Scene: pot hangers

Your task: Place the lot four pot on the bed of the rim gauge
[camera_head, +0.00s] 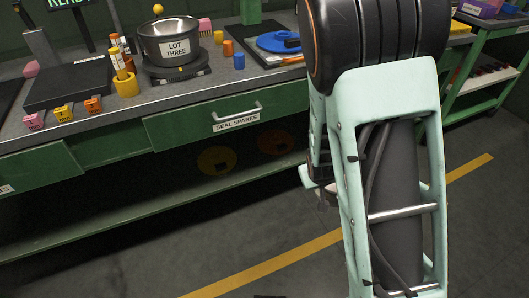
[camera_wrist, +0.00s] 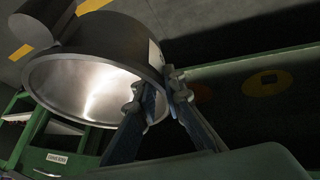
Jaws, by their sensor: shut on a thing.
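In the wrist view, my gripper (camera_wrist: 163,88) is shut on the rim of a dark metal pot (camera_wrist: 95,50) with a bright bare inside. One finger is inside the wall and one outside. The pot's pale label (camera_wrist: 155,55) is edge-on and cannot be read. In the head view, my arm hides the gripper and the held pot. Another pot, labelled LOT THREE (camera_head: 167,40), stands upright on a round dark base (camera_head: 176,73) on the green bench. I cannot tell which fixture is the rim gauge.
A dark flat plate (camera_head: 68,85) lies left on the bench, with small pink, yellow and orange blocks (camera_head: 93,105) before it. A yellow cup (camera_head: 126,87), blue cylinder (camera_head: 239,62) and blue disc (camera_head: 279,42) stand nearby. The floor before the bench (camera_head: 230,270) looks clear.

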